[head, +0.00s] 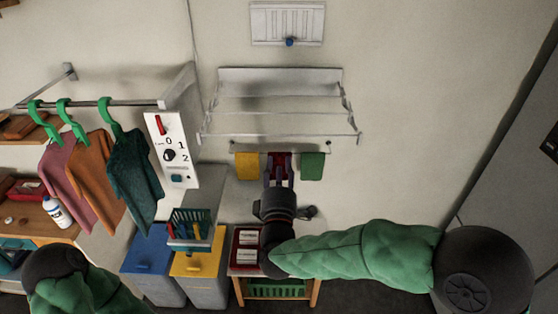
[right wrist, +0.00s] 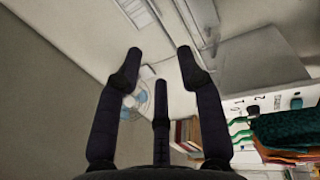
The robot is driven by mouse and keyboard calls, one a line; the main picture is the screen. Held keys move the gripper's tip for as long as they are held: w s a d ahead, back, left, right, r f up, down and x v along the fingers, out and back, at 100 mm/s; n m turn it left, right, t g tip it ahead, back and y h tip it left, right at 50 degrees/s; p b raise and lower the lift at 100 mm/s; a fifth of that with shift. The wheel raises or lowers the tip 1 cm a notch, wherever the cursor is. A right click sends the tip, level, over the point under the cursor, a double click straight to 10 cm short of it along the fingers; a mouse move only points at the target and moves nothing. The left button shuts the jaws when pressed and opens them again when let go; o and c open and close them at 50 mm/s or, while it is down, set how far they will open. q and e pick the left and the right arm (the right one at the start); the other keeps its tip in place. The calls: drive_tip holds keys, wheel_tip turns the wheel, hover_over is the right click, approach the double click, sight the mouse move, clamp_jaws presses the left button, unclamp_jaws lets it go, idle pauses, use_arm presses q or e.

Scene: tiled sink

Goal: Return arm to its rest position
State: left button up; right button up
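My right arm (head: 360,250) reaches in from the right, and its gripper (head: 280,176) points up the wall in front of the hanging cloths. In the right wrist view the gripper (right wrist: 160,72) has its dark fingers spread, with nothing held between them. A dark red cloth (head: 280,158) hangs just beyond the fingertips in the head view, partly hidden by them. A yellow cloth (head: 246,166) and a green cloth (head: 312,166) hang on either side. Part of my left arm (head: 75,290) shows at the lower left; the left gripper is out of view.
A wall rack (head: 280,105) is above the cloths. Clothes on green hangers (head: 110,115) hang at left beside a white control panel (head: 171,150). Blue (head: 150,255) and yellow (head: 200,265) bins and a small wooden stand (head: 313,290) are below. The wall to the right is clear.

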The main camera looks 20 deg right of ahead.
idle(0.4)
wheel_tip(320, 180, down, 23)
drive_tip(key=w+a+m+g+y+b, duration=0.2)
drive_tip(key=m+g+y+b, duration=0.15)
drive_tip(key=y+b, duration=0.2)
drive_tip(key=s+a+f+m+g+y+b, duration=0.1)
drive_tip(key=s+f+m+g+b, duration=0.25)
drive_tip(key=f, duration=0.95)
drive_tip(key=s+f+m+g+y+b, duration=0.1)
drive_tip(key=s+f+m+g+b, duration=0.2)
drive_tip(key=f, duration=1)
drive_tip(key=s+a+f+m+g+y+b, duration=0.2)
drive_tip(key=s+f+m+g+b, duration=0.5)
drive_tip(key=s+f, duration=1.3)
drive_tip(key=shift+s+a+f+g, duration=0.15)
drive_tip(key=shift+a+f+g, duration=0.3)
drive_tip(key=shift+g, duration=0.55)
